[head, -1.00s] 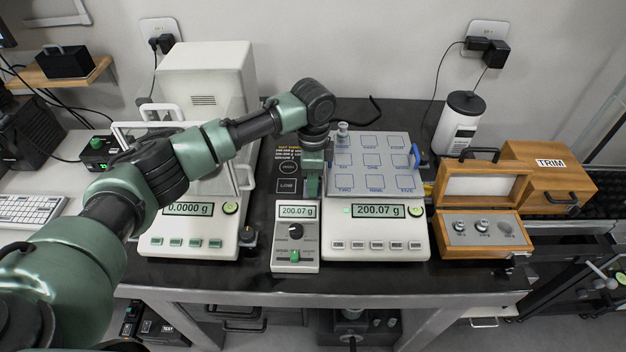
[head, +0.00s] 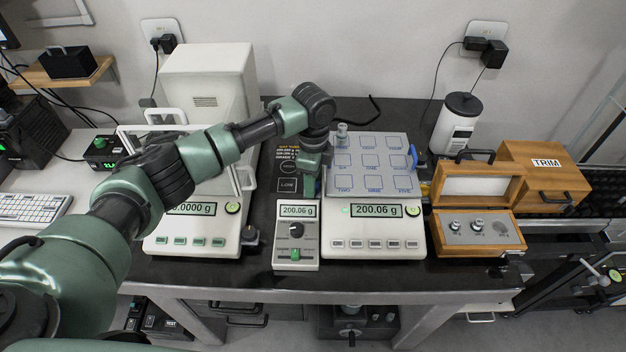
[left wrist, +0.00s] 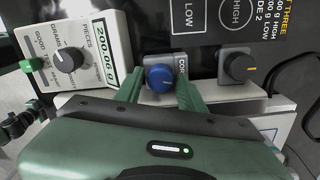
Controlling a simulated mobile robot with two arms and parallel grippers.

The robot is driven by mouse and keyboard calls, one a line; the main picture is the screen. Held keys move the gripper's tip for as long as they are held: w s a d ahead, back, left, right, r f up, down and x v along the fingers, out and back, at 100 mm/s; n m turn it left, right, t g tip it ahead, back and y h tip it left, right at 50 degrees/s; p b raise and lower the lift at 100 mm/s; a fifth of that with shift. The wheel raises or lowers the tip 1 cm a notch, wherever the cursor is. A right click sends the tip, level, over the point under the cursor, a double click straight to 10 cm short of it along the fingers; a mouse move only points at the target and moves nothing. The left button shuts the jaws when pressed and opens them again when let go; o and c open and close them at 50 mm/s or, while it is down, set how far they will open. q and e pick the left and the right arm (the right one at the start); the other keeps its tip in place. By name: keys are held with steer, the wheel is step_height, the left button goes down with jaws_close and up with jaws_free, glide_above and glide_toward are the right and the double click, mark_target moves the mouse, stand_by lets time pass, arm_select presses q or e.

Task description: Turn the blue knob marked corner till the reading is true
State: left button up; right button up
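The blue knob (left wrist: 160,78) sits on a small grey block, its label partly hidden, with "COR" showing. My left gripper (left wrist: 159,72) has its green fingers on either side of the knob, closed against it; in the head view the gripper (head: 311,180) hides the knob. The right scale's display (head: 376,211) reads 200.06 g. The grey control box's display (head: 297,211) also reads 200.06, as it does in the left wrist view (left wrist: 104,40). A metal weight (head: 342,132) stands at the far left corner of the pan (head: 371,158). My right gripper is out of view.
A black knob (left wrist: 238,66) on another block is right of the blue one in the wrist view. The left scale (head: 192,232) reads 0.0000 g. An open wooden weight box (head: 515,246) stands right of the right scale. The front table strip is mostly clear.

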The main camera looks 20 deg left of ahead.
arm_select(q)
step_height(320, 180, up, 8)
steer(key=shift+f+b, duration=0.1)
steer(key=shift+b, duration=0.45)
